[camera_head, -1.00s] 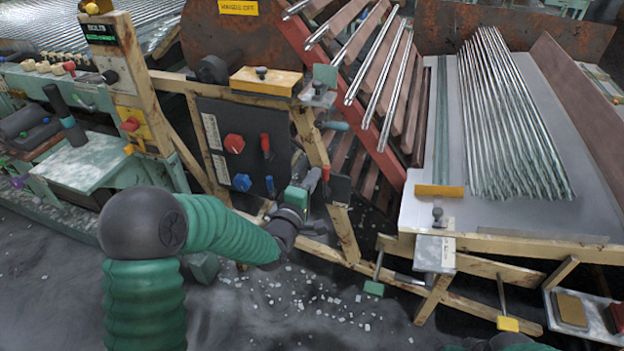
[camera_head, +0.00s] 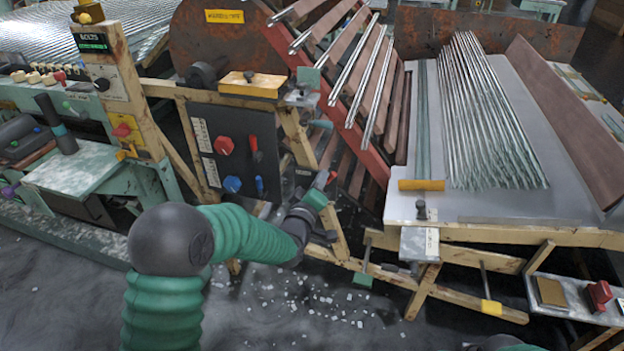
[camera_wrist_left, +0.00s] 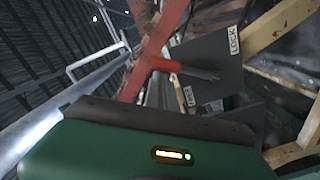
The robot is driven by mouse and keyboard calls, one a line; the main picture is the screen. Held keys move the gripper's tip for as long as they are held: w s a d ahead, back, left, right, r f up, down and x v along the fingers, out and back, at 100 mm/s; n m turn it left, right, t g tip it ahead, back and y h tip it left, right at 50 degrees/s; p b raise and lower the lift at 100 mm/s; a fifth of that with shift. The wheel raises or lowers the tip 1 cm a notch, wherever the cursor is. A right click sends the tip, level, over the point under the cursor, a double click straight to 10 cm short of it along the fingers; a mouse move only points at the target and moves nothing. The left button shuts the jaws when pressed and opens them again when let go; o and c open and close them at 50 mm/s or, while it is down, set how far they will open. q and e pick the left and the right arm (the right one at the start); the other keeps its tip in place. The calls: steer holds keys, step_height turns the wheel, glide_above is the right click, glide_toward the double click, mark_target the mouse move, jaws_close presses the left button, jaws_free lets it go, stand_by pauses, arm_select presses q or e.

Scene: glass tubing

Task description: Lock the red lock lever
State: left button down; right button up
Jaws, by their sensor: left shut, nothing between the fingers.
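A red lock lever (camera_head: 331,178) shows as a small red tip beside my left gripper in the head view. In the left wrist view a red lever (camera_wrist_left: 165,65) with a dark end points right across a grey plate (camera_wrist_left: 215,65). The plate carries a LOCK label (camera_wrist_left: 233,40) and a second, smaller label (camera_wrist_left: 189,96). My left gripper (camera_head: 318,193) is shut and empty, close to the lever; I cannot tell whether they touch. Its green body fills the bottom of the left wrist view and its fingertips are hidden there. My right gripper is not in view.
A dark panel (camera_head: 240,165) with a red knob (camera_head: 225,145), a blue knob and another red lever stands left of my gripper. A sloping red rail (camera_head: 340,110) with glass tubes rises behind. A tube-laden table (camera_head: 520,210) stands right.

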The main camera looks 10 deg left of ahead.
arm_select(q)
steer(key=d+m, duration=0.1)
steer(key=d+f+m, duration=0.1)
steer(key=shift+s+m, duration=0.1)
steer(key=shift+m, duration=0.3)
steer(key=shift+s+d+f+m+b, duration=0.1)
steer(key=shift+d+f+m+b, duration=0.35)
steer(key=shift+d+f+m, duration=0.7)
steer(key=shift+d+f+m+b, duration=0.55)
steer(key=shift+f+m, duration=0.4)
steer(key=shift+m, duration=0.5)
steer(key=shift+d+f, duration=0.1)
steer(key=shift+f, duration=0.1)
